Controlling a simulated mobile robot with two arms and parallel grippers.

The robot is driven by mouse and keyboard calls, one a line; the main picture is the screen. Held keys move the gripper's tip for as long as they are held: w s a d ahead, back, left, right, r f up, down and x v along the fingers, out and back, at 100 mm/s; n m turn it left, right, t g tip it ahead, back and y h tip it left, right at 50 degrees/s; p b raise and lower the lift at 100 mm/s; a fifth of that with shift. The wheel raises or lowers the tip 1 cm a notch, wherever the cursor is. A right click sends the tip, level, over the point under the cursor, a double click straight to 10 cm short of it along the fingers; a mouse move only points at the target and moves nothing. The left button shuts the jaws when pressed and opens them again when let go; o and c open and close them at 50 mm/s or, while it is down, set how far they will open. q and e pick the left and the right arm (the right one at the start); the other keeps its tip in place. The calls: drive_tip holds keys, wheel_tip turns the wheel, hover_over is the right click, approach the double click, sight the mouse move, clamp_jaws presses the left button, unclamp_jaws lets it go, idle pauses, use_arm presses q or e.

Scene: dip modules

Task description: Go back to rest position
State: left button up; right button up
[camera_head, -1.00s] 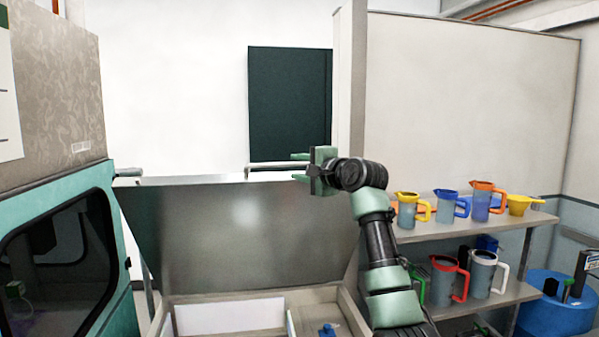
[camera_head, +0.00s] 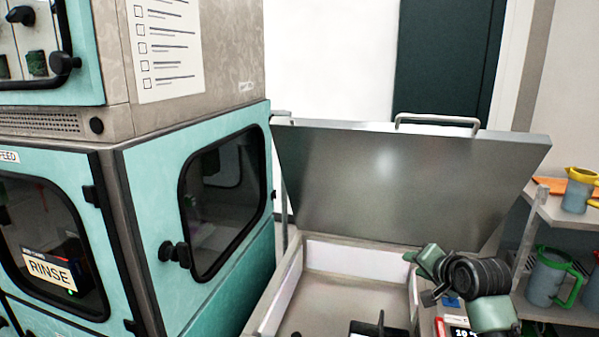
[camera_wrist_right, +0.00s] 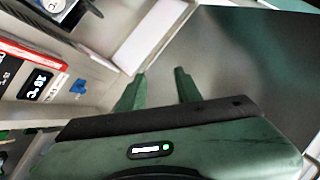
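My right gripper (camera_head: 422,275) shows at the lower right of the head view, in front of the raised metal lid (camera_head: 400,180) and over the right part of the open bin (camera_head: 350,290). In the right wrist view its two green fingers (camera_wrist_right: 160,88) stand apart with nothing between them. My left gripper is in neither current view.
A teal machine (camera_head: 190,210) with windowed doors and a RINSE label (camera_head: 50,271) stands at left. At right, a shelf (camera_head: 565,215) holds a yellow-rimmed jug (camera_head: 578,192) and a green-handled jug (camera_head: 547,277).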

drive_tip(key=s+a+f+n+g, duration=0.2)
drive_tip(key=s+a+f+n, duration=0.1)
drive_tip(key=s+f, duration=0.65)
drive_tip(key=s+a+f+n+g, duration=0.2)
drive_tip(key=s+f+n, duration=0.1)
drive_tip(key=s+f, duration=0.65)
drive_tip(key=s+a+f+n+g+h, duration=0.1)
drive_tip(key=s+a+f+n+g, duration=0.1)
drive_tip(key=s, duration=1)
drive_tip(key=s+a+f+n+g, duration=0.1)
drive_tip(key=s+f+n+g, duration=0.15)
drive_tip(key=s, duration=0.95)
wheel_tip(320, 180, down, 30)
drive_tip(key=s+g+b, duration=0.1)
drive_tip(key=s+b, duration=0.1)
drive_tip(key=b, duration=0.3)
drive_tip(key=s+d+f+g+b, duration=0.1)
drive_tip(key=s+d+f+b, duration=0.2)
drive_tip(key=s+f, duration=1.4)
wheel_tip(320, 180, down, 4)
drive_tip(key=shift+s+r+n+b, duration=0.15)
drive_tip(key=shift+n+b, duration=0.3)
drive_tip(key=shift+b, duration=0.25)
drive_tip(key=shift+s, duration=0.1)
